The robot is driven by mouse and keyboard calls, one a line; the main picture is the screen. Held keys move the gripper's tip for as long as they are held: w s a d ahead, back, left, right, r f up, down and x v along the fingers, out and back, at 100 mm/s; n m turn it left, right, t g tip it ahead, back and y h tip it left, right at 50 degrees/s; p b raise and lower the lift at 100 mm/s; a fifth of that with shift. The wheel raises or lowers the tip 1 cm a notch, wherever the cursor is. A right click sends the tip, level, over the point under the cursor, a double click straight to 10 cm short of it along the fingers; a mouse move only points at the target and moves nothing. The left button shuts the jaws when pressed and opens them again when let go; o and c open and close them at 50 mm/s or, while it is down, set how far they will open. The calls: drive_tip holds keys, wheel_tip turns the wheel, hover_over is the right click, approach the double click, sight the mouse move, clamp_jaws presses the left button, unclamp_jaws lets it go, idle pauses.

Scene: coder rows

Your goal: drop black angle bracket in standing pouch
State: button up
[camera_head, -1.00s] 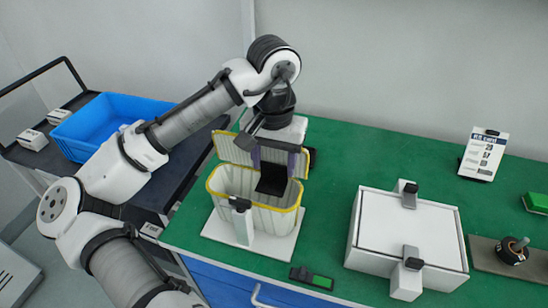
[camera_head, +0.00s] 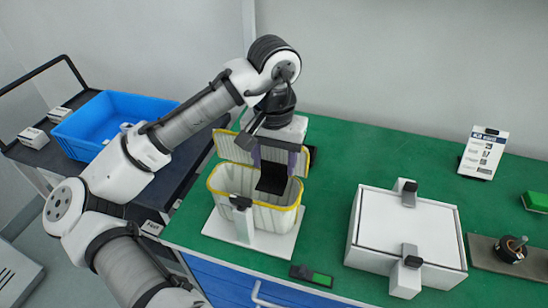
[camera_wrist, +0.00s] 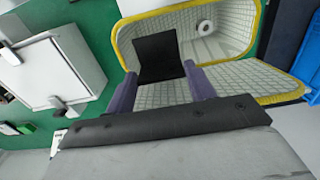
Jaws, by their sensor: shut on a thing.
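The black angle bracket (camera_head: 271,178) is held in my gripper (camera_head: 279,160) over the mouth of the standing pouch (camera_head: 228,181). The pouch is pale with a yellow rim and stands upright in a white holder. In the wrist view the bracket (camera_wrist: 158,56) shows as a dark plate between the purple fingertips of my gripper (camera_wrist: 162,85). I cannot tell how far the bracket's lower edge reaches into the pouch.
A white box (camera_head: 408,236) with clamps stands to the right on the green bench (camera_head: 340,160). A blue bin (camera_head: 100,120) sits on a dark cart at left. A sign (camera_head: 483,154) stands at back right.

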drive_tip(key=shift+f+b, duration=0.5)
drive_tip(key=shift+f, duration=0.45)
idle(0.3)
drive_tip(key=o, duration=1.1)
drive_tip(key=shift+r, duration=0.1)
wheel_tip(320, 180, up, 14)
drive_tip(key=shift+b, duration=0.4)
drive_tip(key=shift+f, duration=0.2)
